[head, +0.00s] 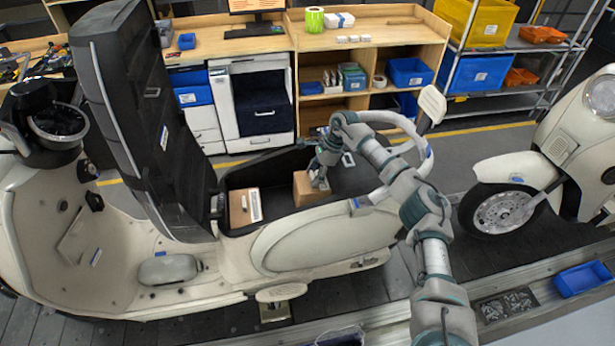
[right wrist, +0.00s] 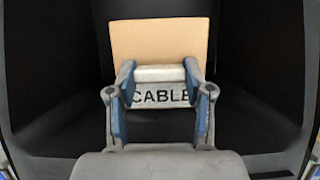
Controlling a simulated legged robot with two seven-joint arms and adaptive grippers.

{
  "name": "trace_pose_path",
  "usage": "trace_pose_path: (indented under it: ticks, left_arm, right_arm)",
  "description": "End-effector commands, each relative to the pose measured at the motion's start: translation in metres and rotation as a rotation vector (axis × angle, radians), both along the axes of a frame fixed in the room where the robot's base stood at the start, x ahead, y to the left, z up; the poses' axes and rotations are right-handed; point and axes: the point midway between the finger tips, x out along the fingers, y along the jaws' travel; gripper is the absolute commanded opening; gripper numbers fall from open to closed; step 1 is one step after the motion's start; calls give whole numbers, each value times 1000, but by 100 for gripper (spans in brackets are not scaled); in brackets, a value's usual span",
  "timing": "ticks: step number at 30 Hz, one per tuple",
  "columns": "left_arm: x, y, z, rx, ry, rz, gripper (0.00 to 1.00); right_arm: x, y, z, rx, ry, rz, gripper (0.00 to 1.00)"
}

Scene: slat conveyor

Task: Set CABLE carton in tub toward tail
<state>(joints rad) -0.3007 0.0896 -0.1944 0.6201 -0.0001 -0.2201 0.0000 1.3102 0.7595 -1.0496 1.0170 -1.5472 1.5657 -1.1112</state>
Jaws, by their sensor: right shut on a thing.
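The CABLE carton (head: 305,188) is a small brown box inside the open black tub (head: 285,165) of the near cream scooter, around the tub's middle. My right gripper (head: 319,178) reaches down into the tub and is shut on it. In the right wrist view, the two fingers close on the white strip lettered CABLE, with the carton's tan face (right wrist: 160,42) beyond. The dark tub walls surround it there. Whether the carton touches the tub floor cannot be told. My left gripper is not in view.
Another brown carton with a white label (head: 239,207) lies in the tub's left part. The raised black seat (head: 150,110) stands at the tub's left end. A pale grab rail (head: 398,122) curves around the right end. The tub's right part looks empty.

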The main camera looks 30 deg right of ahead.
Motion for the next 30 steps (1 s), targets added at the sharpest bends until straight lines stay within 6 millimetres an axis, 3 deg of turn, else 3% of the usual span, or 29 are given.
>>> trace_pose_path:
  ticks: [3,7,8,11,19,26,30]
  left_arm:
    - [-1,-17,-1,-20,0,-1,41]
    - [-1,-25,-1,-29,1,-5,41]
    - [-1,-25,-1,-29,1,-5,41]
    - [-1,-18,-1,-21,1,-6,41]
    - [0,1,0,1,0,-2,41]
    - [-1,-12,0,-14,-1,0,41]
    - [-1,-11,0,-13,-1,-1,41]
  right_arm:
    - [-1,0,-8,-16,15,-3,0]
    - [-2,2,-9,-22,19,-5,0]
    - [-2,2,-9,-24,21,-5,59]
    - [-2,3,-9,-24,20,-4,80]
    - [-1,5,-6,-17,14,-2,80]
    - [-2,4,-1,-15,10,-2,80]
    - [-3,-3,18,-15,7,-2,80]
